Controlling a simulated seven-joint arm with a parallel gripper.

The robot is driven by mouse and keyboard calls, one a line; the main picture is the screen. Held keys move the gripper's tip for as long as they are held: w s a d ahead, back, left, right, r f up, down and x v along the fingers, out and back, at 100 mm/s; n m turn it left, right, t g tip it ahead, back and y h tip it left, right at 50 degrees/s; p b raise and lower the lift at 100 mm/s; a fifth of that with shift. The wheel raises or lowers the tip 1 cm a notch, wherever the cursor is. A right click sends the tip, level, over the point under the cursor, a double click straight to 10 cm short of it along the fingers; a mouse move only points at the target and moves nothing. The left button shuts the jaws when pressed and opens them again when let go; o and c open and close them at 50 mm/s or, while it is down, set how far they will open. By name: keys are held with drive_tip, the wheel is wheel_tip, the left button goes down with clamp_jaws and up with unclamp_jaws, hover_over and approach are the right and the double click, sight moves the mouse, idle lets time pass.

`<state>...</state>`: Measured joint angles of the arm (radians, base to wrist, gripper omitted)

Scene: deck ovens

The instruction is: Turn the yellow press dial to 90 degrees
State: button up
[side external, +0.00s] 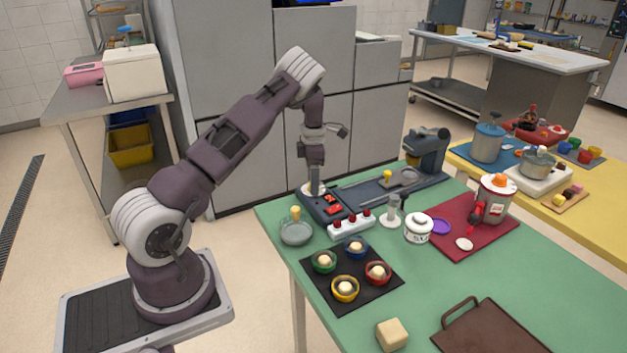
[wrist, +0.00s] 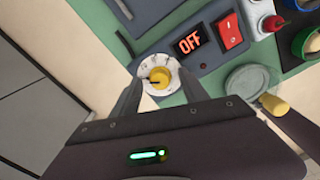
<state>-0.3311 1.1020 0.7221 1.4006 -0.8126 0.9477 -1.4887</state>
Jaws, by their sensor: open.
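The yellow press dial (wrist: 160,78) sits on a round white plate with dark marks, at the near end of the blue-grey press (side external: 377,191). A dark pointer line shows on the dial in the wrist view, aimed left in the picture; its exact angle is too small to read. My gripper (side external: 314,190) points down over the dial end. In the wrist view my gripper (wrist: 160,84) is open, one finger on each side of the dial; contact cannot be told.
A glass bowl (side external: 296,233) with a wooden-handled tool stands close to the press. A white block with red knobs (side external: 351,223) lies along its near side. A black mat (side external: 320,289) with several coloured cups is nearer. Grey cabinets stand behind the table.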

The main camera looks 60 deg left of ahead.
clamp_jaws()
